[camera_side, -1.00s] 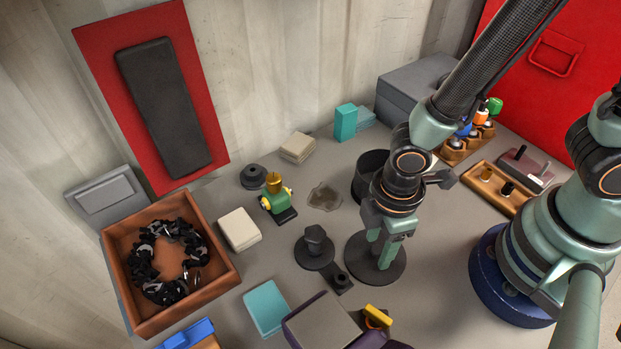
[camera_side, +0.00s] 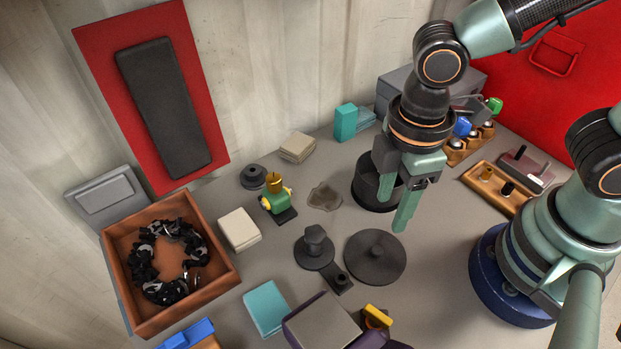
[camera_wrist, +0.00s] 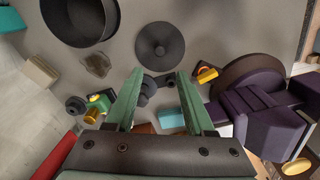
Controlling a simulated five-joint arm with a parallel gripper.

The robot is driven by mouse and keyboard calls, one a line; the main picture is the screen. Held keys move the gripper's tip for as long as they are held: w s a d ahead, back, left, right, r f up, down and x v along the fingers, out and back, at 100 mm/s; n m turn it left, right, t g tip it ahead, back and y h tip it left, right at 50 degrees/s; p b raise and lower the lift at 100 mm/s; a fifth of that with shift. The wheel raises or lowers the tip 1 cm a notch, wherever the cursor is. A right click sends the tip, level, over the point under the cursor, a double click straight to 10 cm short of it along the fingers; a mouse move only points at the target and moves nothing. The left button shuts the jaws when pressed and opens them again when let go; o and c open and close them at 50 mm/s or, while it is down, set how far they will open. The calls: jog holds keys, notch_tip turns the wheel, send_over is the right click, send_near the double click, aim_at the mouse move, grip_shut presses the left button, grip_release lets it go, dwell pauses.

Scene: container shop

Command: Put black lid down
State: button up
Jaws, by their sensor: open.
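The black lid (camera_side: 375,262) is a round dark disc with a small knob at its centre. It lies flat on the grey table in the side view, and it also shows in the wrist view (camera_wrist: 160,54). A dark round pot (camera_side: 364,183) stands behind it, open at the top in the wrist view (camera_wrist: 72,38) and partly hidden by my gripper in the side view. My gripper (camera_side: 393,208) is open and empty, with its green fingers pointing down above the table, beyond the lid and in front of the pot. Its fingers also show in the wrist view (camera_wrist: 158,92).
A smaller dark knobbed disc (camera_side: 314,256) lies left of the lid. A green and yellow figure (camera_side: 275,198), a cream block (camera_side: 239,229) and an orange tray (camera_side: 125,241) are further left. A purple object (camera_side: 320,325) is at the front. A wooden holder (camera_side: 494,188) is right.

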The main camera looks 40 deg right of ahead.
jog(key=w+d+r+m+t, duration=0.2)
jog(key=w+d+r+m, duration=0.3)
jog(key=d, duration=0.3)
jog(key=w+d+r+m+t, duration=0.3)
jog(key=w+d+r+m, duration=0.2)
jog(key=d+r+m, duration=0.2)
jog(key=shift+d+m+t, duration=0.3)
jog(key=shift+d+m, duration=0.4)
jog(key=shift+d, duration=0.3)
